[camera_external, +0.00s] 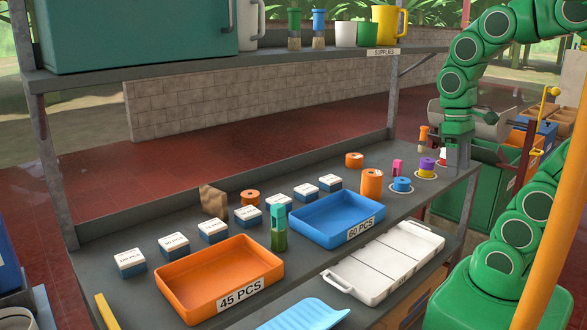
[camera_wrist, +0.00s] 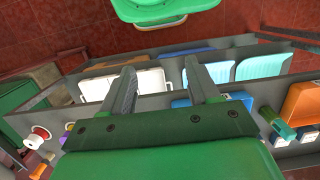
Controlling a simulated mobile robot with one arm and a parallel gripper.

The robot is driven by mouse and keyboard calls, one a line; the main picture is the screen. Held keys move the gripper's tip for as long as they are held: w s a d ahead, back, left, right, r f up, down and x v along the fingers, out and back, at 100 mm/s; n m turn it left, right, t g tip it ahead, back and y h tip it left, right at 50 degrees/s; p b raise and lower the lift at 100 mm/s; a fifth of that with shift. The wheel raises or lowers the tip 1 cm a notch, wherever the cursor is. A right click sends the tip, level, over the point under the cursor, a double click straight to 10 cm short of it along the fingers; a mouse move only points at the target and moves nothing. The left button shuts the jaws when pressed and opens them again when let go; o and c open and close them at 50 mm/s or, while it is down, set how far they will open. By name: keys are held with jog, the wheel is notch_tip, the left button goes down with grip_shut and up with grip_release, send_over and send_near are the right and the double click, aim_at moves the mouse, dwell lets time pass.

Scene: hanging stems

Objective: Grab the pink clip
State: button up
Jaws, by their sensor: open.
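The pink clip (camera_external: 397,166) is a small upright pink piece on the grey table, towards its right end, behind the blue spool. My gripper (camera_external: 457,168) points down at the table's far right end, right of the pink clip and apart from it. In the wrist view, the two fingers of my gripper (camera_wrist: 160,85) stand apart with nothing between them. I cannot make out the pink clip in the wrist view.
Near the clip stand an orange cylinder (camera_external: 371,183), a blue spool (camera_external: 402,185) and a purple-and-yellow spool (camera_external: 426,167). A blue tray (camera_external: 300,232), an orange tray (camera_external: 184,300) and a white case (camera_external: 385,262) lie further left and in front. A shelf (camera_external: 200,68) overhangs the back.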

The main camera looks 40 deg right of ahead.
jog(key=w+d+r+m+t+h, duration=0.25)
jog(key=w+d+t+h, duration=0.3)
jog(key=w+d, duration=1.3)
jog(key=n+t+y, duration=0.2)
jog(key=t+y, duration=0.1)
jog(key=t, duration=0.6)
send_over(399, 161)
jog(key=s+d, duration=0.4)
jog(key=a+f+y, duration=0.1)
jog(key=f, duration=0.5)
jog(key=a+f+n+y, duration=0.1)
jog(key=f, duration=0.5)
jog(key=s+f+t+y, duration=0.1)
jog(key=f+y, duration=0.1)
jog(key=f, duration=0.4)
jog(key=shift+a+f+n, duration=0.1)
jog(key=shift+a+n, duration=0.25)
jog(key=shift+a, duration=0.05)
jog(key=shift+x, duration=3.95)
jog(key=shift+a, duration=0.1)
